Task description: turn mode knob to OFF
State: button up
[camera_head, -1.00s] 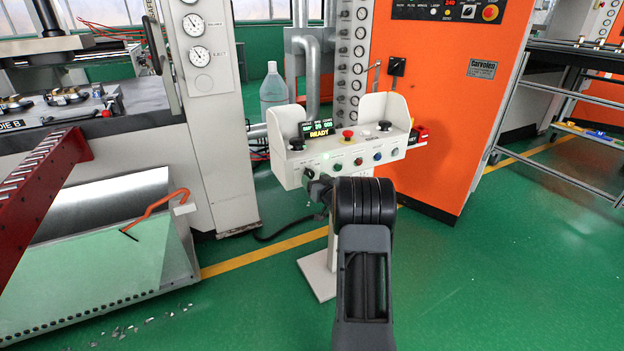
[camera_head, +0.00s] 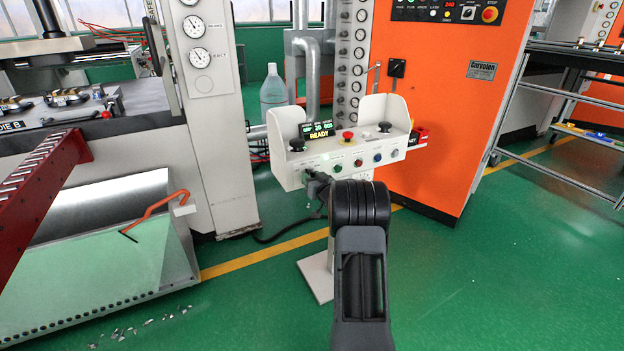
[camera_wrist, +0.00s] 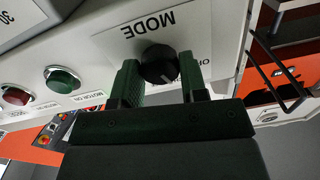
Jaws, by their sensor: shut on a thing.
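The mode knob (camera_wrist: 159,63) is a round black knob with a pale pointer mark, under an upside-down MODE label (camera_wrist: 150,25) in the wrist view. The pointer mark is toward the lower right there, near a partly hidden label (camera_wrist: 203,62) beginning with O. My gripper (camera_wrist: 160,68) has one dark green finger on each side of the knob and is shut on it. In the head view my gripper (camera_head: 312,178) is at the lower left of the white control box's front (camera_head: 291,176); the knob itself is hidden there.
Beside the knob are a green button (camera_wrist: 62,80) and a red button (camera_wrist: 15,96). The box top carries a READY display (camera_head: 318,130), a red mushroom button (camera_head: 348,135) and black knobs. An orange cabinet (camera_head: 450,130) stands behind on the right.

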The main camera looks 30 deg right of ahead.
jog(key=shift+c, duration=1.1)
jog(key=shift+n+b, duration=0.3)
jog(key=shift+b, duration=0.1)
jog(key=shift+n+b, duration=3)
jog(key=shift+n, duration=0.6)
